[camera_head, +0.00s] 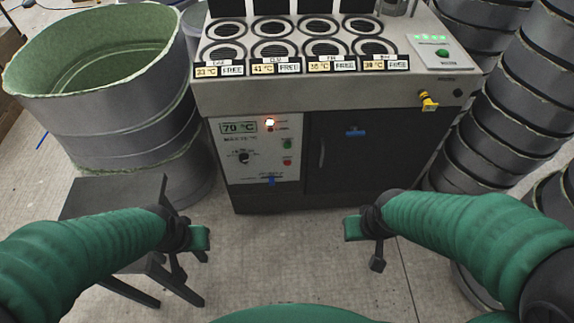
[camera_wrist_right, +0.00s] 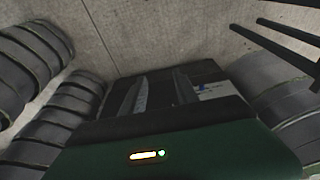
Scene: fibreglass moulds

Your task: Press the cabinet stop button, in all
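The cabinet (camera_head: 262,195) stands ahead, with a grey control panel on its lower left front. The panel carries a temperature display (camera_head: 238,127), a black knob (camera_head: 244,157), a green button (camera_head: 288,144) and, below it, a red button (camera_head: 287,161) that looks like the stop button. Its label is too small to read. My left gripper (camera_head: 190,258) is open and empty, to the lower left of the panel and apart from it. My right gripper (camera_head: 368,252) is open and empty below the dark door; its parted fingers show in the right wrist view (camera_wrist_right: 160,88).
A dark stool (camera_head: 115,195) stands under my left arm. A large round mould (camera_head: 110,110) is at the left, and stacked moulds (camera_head: 485,130) stand at the right. A yellow valve (camera_head: 428,101) sticks out of the cabinet front. The floor between my grippers is clear.

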